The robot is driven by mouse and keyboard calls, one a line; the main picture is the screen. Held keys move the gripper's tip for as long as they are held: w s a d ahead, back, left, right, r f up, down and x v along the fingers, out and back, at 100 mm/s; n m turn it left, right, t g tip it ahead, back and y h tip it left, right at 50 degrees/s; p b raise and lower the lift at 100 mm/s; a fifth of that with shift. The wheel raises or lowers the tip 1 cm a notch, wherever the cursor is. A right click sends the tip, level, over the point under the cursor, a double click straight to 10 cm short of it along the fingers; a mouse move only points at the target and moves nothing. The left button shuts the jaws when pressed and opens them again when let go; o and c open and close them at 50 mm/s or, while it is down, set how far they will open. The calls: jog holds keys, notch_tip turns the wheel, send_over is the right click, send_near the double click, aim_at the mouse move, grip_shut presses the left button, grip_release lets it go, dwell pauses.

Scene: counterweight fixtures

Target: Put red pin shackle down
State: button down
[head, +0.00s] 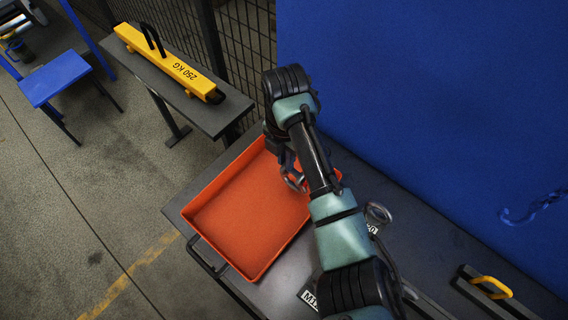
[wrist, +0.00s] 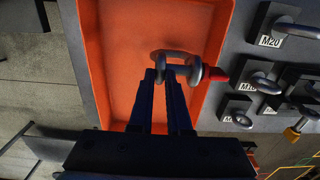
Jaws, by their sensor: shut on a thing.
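The red pin shackle (wrist: 194,70) is a grey metal bow with a red pin end, seen in the wrist view. My gripper (wrist: 166,76) is shut on it, with the red end pointing right. In the head view the shackle (head: 296,182) hangs below my gripper (head: 287,162), partly hidden by my arm. Both are over the right part of an orange tray (head: 243,215). I cannot tell whether the shackle touches the tray floor. No other object shows in the tray.
Right of the tray, several grey shackles sit on dark blocks with labels, one marked M20 (wrist: 270,40). A yellow-pinned piece (wrist: 292,133) is beyond them. A yellow 250 KG beam (head: 170,62) lies on a separate bench. A blue panel (head: 430,90) stands behind the table.

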jog(key=shift+f, duration=1.8)
jog(key=c, duration=0.9)
grip_release()
jog(key=shift+o, duration=0.2)
notch_tip(320, 180, up, 12)
jog(key=b, duration=0.1)
jog(key=shift+b, duration=0.3)
jog(key=shift+a, duration=0.1)
